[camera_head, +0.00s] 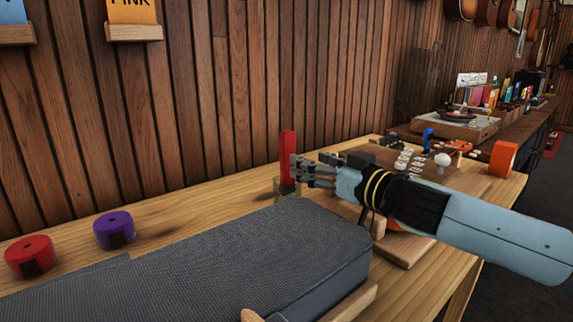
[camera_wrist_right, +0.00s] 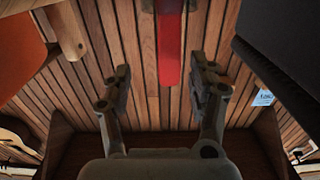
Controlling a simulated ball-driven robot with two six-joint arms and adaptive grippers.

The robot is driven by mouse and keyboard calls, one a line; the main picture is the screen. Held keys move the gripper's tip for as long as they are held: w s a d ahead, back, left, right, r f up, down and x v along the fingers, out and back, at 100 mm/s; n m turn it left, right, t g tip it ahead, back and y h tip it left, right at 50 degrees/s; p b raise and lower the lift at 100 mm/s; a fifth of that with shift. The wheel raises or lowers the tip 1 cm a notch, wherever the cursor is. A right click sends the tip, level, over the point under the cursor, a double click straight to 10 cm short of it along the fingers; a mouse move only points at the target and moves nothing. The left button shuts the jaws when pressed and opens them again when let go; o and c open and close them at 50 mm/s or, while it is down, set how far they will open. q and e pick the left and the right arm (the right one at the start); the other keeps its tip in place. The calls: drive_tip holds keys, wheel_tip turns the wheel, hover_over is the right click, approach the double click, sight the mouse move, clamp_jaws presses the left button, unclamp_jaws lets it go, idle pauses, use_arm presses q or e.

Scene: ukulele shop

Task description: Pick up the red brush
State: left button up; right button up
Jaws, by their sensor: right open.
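The red brush (camera_head: 287,150) stands upright in a small glass jar (camera_head: 284,191) on the wooden table, close to the wall. In the right wrist view the brush (camera_wrist_right: 170,50) is a red strip at top centre, ahead of the two fingers. My right gripper (camera_head: 299,170) comes in from the right with its fingers at the brush's right side. The wrist view shows its fingers (camera_wrist_right: 158,86) spread apart with nothing between them. In the head view I cannot tell whether a finger touches the brush. My left gripper is not in view.
A large dark grey padded case (camera_head: 230,255) lies on the table in front of the jar. A purple roll (camera_head: 114,230) and a red roll (camera_head: 29,257) sit at left.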

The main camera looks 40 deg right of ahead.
sight(288, 155)
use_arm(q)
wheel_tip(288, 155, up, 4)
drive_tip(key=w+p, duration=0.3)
use_arm(e)
drive_tip(key=shift+w+a+r, duration=0.2)
drive_tip(key=shift+w+r, duration=0.05)
drive_tip(key=shift+w, duration=0.2)
drive_tip(key=shift+w+a+r, duration=0.15)
drive_tip(key=shift+w+r, duration=0.05)
drive_tip(key=shift+w, duration=0.2)
drive_tip(key=w+b, duration=0.1)
drive_tip(key=b, duration=0.1)
drive_tip(key=w+b, duration=0.2)
drive_tip(key=w+a+b, duration=0.1)
drive_tip(key=b, duration=0.1)
drive_tip(key=shift+w+f, duration=0.3)
drive_tip(key=shift+f, duration=0.05)
drive_tip(key=shift+w+r, duration=0.1)
drive_tip(key=shift+w, duration=0.1)
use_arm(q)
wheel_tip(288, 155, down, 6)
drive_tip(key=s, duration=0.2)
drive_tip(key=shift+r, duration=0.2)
use_arm(e)
drive_tip(key=shift+r, duration=0.15)
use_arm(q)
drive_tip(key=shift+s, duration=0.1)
use_arm(e)
drive_tip(key=shift+c, duration=0.2)
clamp_jaws()
